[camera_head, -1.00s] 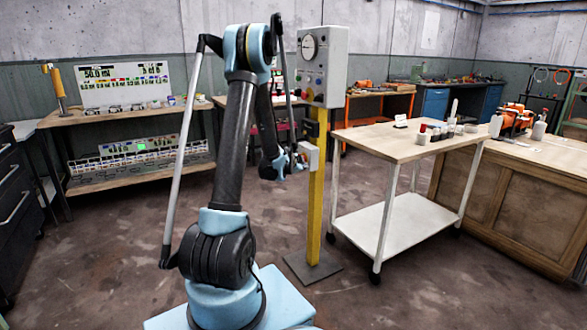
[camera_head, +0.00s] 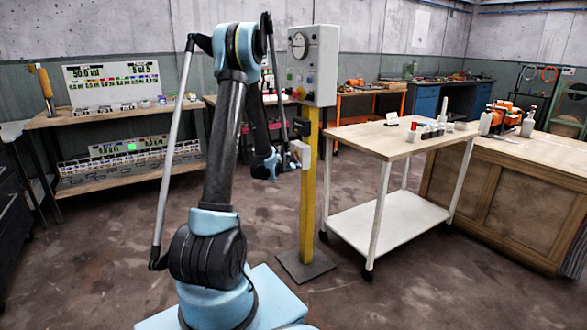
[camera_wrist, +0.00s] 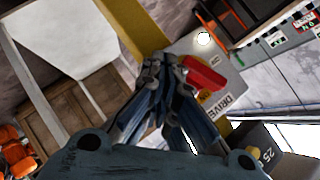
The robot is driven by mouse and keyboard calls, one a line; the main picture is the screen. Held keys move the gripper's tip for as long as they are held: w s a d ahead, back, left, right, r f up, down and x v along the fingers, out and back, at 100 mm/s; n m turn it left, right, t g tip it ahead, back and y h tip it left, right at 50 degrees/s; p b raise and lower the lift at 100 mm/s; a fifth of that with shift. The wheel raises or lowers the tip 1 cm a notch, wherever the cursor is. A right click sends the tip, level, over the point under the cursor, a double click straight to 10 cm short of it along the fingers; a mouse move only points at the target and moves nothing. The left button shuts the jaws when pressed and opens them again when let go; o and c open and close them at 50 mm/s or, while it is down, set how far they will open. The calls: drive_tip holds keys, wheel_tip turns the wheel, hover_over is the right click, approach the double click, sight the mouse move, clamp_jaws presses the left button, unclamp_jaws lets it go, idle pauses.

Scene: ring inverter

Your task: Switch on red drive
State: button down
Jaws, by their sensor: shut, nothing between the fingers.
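A small grey box (camera_head: 301,153) is mounted on the yellow post (camera_head: 308,205) in the head view. In the wrist view the grey box (camera_wrist: 245,100) carries a red switch handle (camera_wrist: 203,74), a pale round spot (camera_wrist: 203,39) and lettering that reads "DRIVE". My gripper (camera_wrist: 165,72) is shut and empty, with its fingertips just left of the red handle in that picture. I cannot tell whether they touch it. In the head view my gripper (camera_head: 284,162) is small, just left of the box, and the red handle cannot be made out.
A larger control box (camera_head: 313,65) with a dial and buttons tops the post. A wooden-topped cart (camera_head: 375,140) stands right of the post, beside a wooden workbench (camera_head: 500,180). Shelves (camera_head: 120,112) stand at the left back. The floor in front of the post is clear.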

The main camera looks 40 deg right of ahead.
drive_tip(key=shift+w, duration=0.1)
idle(0.4)
drive_tip(key=shift+w+d+r, duration=0.1)
drive_tip(key=shift+w+r, duration=0.2)
drive_tip(key=shift+w, duration=0.45)
drive_tip(key=s+a+r, duration=0.1)
drive_tip(key=s+a, duration=0.7)
drive_tip(key=s, duration=0.2)
drive_tip(key=shift+a+r, duration=0.2)
drive_tip(key=shift+r, duration=0.15)
drive_tip(key=shift+s, duration=0.1)
